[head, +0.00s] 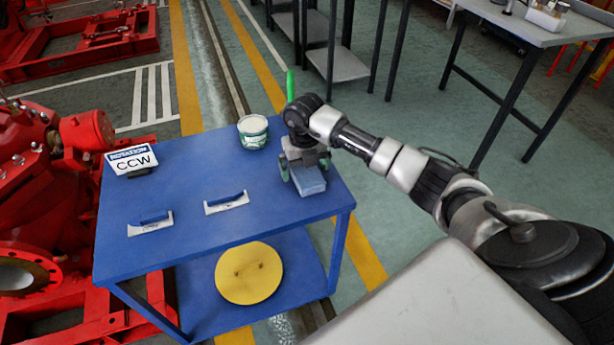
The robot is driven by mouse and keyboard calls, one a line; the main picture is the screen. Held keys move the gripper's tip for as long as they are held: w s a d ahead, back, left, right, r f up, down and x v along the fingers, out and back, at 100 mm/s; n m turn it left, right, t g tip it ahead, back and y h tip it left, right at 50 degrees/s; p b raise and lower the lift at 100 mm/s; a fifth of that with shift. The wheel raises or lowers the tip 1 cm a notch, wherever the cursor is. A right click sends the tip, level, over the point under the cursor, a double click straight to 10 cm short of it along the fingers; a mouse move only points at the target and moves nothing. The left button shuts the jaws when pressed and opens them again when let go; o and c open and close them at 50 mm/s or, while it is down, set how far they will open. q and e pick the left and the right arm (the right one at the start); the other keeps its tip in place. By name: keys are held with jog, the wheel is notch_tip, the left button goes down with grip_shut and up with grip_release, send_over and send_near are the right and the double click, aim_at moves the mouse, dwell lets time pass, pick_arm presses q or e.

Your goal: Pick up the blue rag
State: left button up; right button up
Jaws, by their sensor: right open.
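The blue rag (309,182) is a folded, light blue block lying on the blue table (180,240), near its right edge. My right gripper (303,176) is above the rag, pointing down, with its fingers at the rag's far part. The fingers are open, and one shows at the left of the rag. The gripper body hides part of the rag, and I cannot tell whether the fingers touch it. My left gripper is not in view.
A white and green tub (253,132) stands left of my right gripper. A yellow disc (249,272) lies on the lower shelf. Red machinery (40,180) stands at left.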

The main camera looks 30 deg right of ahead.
jog(key=shift+f, duration=0.4)
jog(key=c, duration=1)
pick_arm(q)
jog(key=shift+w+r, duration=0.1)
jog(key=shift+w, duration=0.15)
pick_arm(e)
jog(key=shift+r, duration=0.15)
notch_tip(320, 180, up, 4)
jog(key=shift+r, duration=0.15)
jog(key=shift+s+d+r, duration=1.1)
jog(key=shift+s+d, duration=0.05)
jog(key=shift+d, duration=0.45)
jog(key=shift+s+d+r, duration=1.05)
jog(key=shift+s+d, duration=0.05)
jog(key=shift+d, duration=0.45)
jog(key=shift+s+d+r, duration=1.1)
jog(key=shift+s+d, duration=0.05)
jog(key=shift+d, duration=0.45)
